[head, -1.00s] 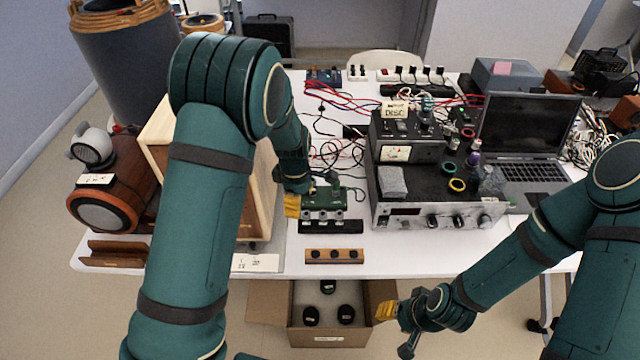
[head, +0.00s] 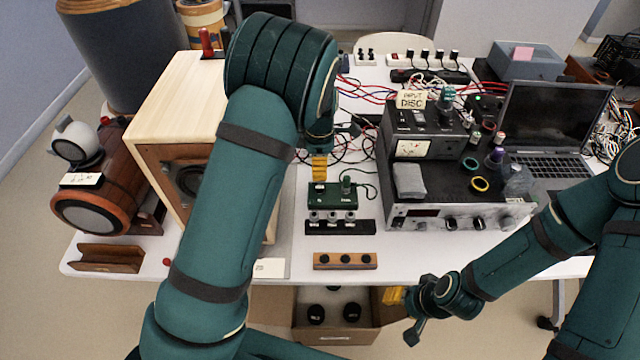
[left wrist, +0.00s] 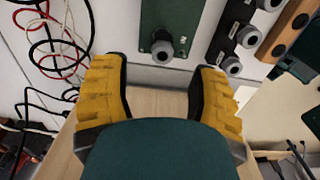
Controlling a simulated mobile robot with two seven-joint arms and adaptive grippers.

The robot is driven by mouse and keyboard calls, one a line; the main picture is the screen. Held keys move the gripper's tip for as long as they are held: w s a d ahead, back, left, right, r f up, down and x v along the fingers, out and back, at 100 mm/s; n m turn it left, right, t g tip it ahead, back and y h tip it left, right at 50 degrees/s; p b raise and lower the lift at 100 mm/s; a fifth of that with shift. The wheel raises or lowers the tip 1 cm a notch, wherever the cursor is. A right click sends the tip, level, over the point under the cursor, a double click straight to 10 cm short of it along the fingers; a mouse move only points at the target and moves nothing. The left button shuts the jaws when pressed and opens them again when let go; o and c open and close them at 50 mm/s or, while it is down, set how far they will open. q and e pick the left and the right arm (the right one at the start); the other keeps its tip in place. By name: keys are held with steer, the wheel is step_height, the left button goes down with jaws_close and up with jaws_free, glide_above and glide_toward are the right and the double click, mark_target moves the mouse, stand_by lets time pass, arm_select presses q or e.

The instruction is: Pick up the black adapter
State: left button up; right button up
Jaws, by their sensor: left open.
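I cannot tell which one the task names. My left gripper (head: 320,168) reaches over the middle of the table, just behind a small green box (head: 331,196), well in front of the strip. In the left wrist view its yellow fingers (left wrist: 158,95) are apart with nothing between them, and the green box (left wrist: 172,20) is beyond them. My right gripper (head: 398,297) is low at the table's front, beside a cardboard box; its jaws are unclear.
A wooden speaker cabinet (head: 160,115) stands left, partly hidden by my left arm. A metal-fronted amplifier (head: 430,214) and laptop (head: 545,130) stand right. Red and black cables (left wrist: 50,45) lie behind the green box. The cardboard box (head: 360,336) is below the front edge.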

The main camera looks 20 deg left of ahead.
mark_target(320, 183)
arm_select(q)
steer(key=shift+s+f+b, duration=0.1)
steer(key=shift+f+b, duration=0.8)
steer(key=shift+f, duration=2.25)
jaws_close()
